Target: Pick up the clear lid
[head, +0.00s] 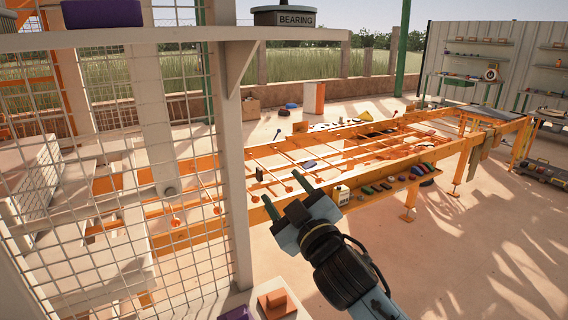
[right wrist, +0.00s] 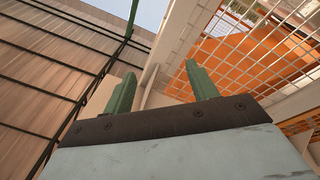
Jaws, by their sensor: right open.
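I cannot make out a clear lid in either view. My right gripper (head: 282,188) is raised in front of the orange frame table, with its two green fingers apart and nothing between them. In the right wrist view the same open gripper (right wrist: 160,72) points up towards wire mesh and pale posts. My left gripper is not in view.
A pale post and wire mesh stand left of my right gripper. A shelf (head: 180,35) above holds a dark container labelled BEARING (head: 285,17) and a purple block (head: 102,13). The orange table (head: 440,150) carries rods and small parts.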

